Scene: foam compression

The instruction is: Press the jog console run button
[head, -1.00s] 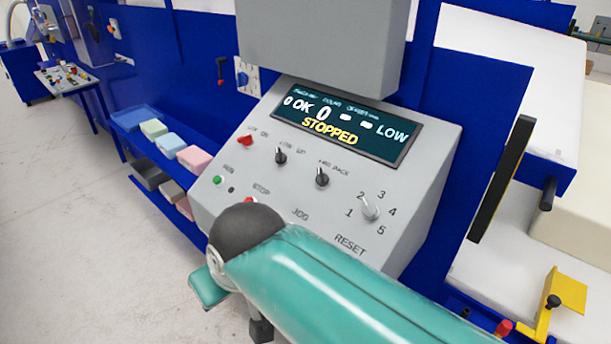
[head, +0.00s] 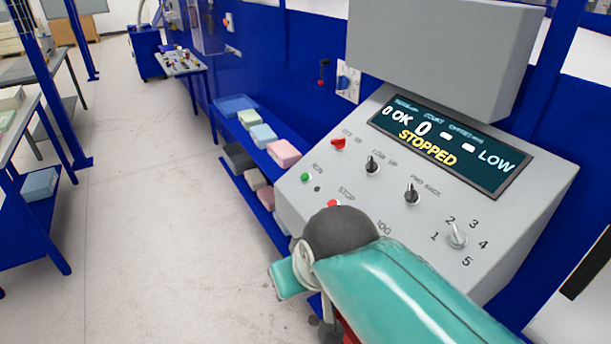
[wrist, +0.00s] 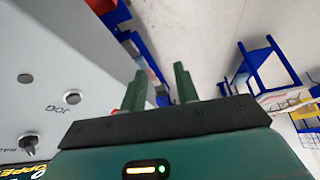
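The grey jog console (head: 530,200) stands in the right half of the head view, its display reading STOPPED. The green run button (head: 306,177) is on the left of its sloped panel, under a RUN label. The red stop button (head: 334,203) is below and right of it, partly behind my arm. In the wrist view the panel (wrist: 50,60) is at left, with the JOG label and a round grey button (wrist: 72,97). My gripper (wrist: 160,82) has two green fingers apart, nothing between them, to the right of the panel. I cannot make out the run button there.
A blue shelf (head: 230,133) with coloured foam blocks (head: 284,153) adjoins the console's left side. A red knob (head: 338,143), black switches and a numbered dial (head: 457,235) share the panel. Open floor (head: 150,220) lies left, with a blue-framed table beyond.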

